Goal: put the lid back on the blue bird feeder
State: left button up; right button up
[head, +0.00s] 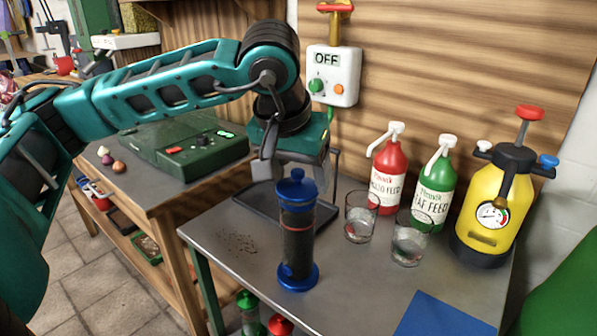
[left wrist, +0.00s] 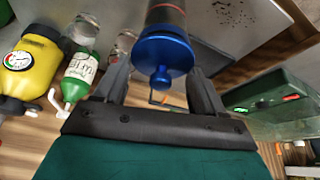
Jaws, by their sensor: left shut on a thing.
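The blue bird feeder (head: 298,245) stands upright on the grey metal table (head: 345,290). It has a dark clear tube and a blue base. The blue lid (head: 297,188), with a round knob, is at the top of the tube, with no clear gap below it in the head view. My left gripper (head: 292,180) comes from behind and above and is shut on the lid. In the left wrist view the lid (left wrist: 163,50) lies between the fingers of my left gripper (left wrist: 160,60), and the tube (left wrist: 165,14) extends beyond it. My right gripper is not in view.
Two glasses (head: 360,216), a red bottle (head: 388,172), a green bottle (head: 437,182) and a yellow sprayer (head: 492,215) stand to the right. A blue mat (head: 440,318) lies at the front right. A dark tray (head: 255,204) is behind the feeder. Dark crumbs (head: 238,243) lie left.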

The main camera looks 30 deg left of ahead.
pick_arm(q)
jog(key=o, duration=1.1)
jog(key=shift+r, duration=0.15)
jog(key=shift+r+p, duration=2.4)
jog(key=shift+r, duration=0.95)
